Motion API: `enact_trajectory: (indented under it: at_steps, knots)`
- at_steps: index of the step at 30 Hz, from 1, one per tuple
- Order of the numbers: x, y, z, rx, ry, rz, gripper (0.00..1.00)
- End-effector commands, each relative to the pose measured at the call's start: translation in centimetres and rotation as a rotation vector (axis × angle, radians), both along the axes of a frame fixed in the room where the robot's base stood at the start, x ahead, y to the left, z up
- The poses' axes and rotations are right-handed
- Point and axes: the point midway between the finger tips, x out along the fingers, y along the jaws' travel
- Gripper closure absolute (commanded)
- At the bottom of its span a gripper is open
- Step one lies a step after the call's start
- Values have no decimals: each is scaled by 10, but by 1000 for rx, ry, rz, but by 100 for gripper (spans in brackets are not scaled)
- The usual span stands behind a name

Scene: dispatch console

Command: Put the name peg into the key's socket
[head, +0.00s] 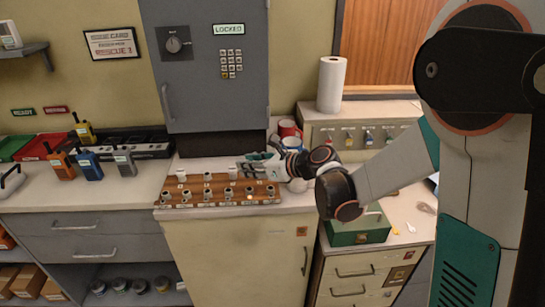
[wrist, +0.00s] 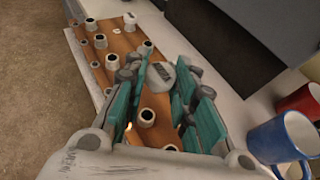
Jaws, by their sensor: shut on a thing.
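My gripper (head: 262,166) is over the right part of the brown peg board (head: 277,199). In the wrist view its teal fingers (wrist: 160,82) stand on both sides of a pale, round-topped name peg (wrist: 161,74) with dark lettering too small to read. The gripper is shut on this peg. The peg's lower end is hidden, so I cannot tell whether it touches the board. The board, also in the wrist view (wrist: 122,43), carries rows of pale round sockets (wrist: 148,117). Another pale peg (head: 181,175) stands at its far left. I cannot tell which socket is the key's.
Red and blue mugs (wrist: 280,136) stand close to the right of my gripper. Keys hang on a panel (head: 365,137) below a paper roll (head: 331,85). Handheld radios (head: 88,165) stand left of the board. A grey locked cabinet (head: 208,70) rises behind it.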

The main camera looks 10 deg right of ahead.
Motion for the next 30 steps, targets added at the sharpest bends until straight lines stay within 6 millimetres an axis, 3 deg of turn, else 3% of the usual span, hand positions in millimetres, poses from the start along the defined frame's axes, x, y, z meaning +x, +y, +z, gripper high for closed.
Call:
enact_trajectory:
  at_steps: [11,30]
  knots:
    - [-2,6,-14,0,0,9,87]
    - [-2,5,-56,0,0,9,87]
